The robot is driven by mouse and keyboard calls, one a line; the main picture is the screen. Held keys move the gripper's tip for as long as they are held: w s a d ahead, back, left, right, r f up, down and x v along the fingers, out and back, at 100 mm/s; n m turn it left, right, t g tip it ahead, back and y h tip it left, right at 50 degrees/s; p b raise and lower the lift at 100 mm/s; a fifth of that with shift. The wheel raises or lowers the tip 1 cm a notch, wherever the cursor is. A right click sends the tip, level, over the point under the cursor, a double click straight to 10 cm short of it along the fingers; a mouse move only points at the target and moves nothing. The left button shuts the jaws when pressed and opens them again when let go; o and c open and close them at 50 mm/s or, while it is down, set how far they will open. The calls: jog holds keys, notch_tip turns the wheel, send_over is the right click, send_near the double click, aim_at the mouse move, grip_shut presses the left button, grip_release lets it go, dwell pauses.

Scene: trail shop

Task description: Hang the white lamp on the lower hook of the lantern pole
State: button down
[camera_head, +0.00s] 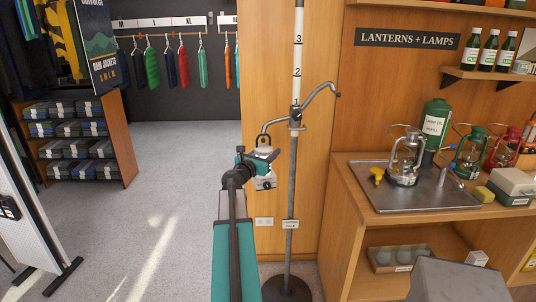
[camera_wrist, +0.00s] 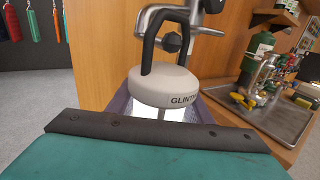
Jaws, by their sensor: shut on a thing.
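The white lamp (camera_head: 264,183) hangs upright in my gripper (camera_head: 257,165), which is shut on it, left of the lantern pole (camera_head: 292,190). In the wrist view, its white cap (camera_wrist: 165,87) carries dark lettering, and its dark handle loop (camera_wrist: 148,50) stands up. The lower hook (camera_head: 278,122) curves out to the left of the pole, right above the lamp. In the wrist view, the grey hook metal (camera_wrist: 146,18) overlaps the handle's top; I cannot tell whether the handle rests on it. The gripper hides part of the lamp's body.
The higher hook (camera_head: 337,94) reaches right and is empty. The pole's round base (camera_head: 287,289) stands on the floor. A wooden counter (camera_head: 345,195) on the right bears a metal tray (camera_head: 445,199), a clear lantern (camera_head: 405,160) and coloured lanterns. Open floor lies left.

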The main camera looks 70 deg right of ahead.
jog(key=shift+w+d, duration=0.25)
jog(key=shift+d, duration=0.4)
jog(key=shift+w+d+f+b, duration=0.2)
jog(key=shift+d+f+b, duration=0.25)
jog(key=shift+d+f, duration=0.05)
dwell(0.4)
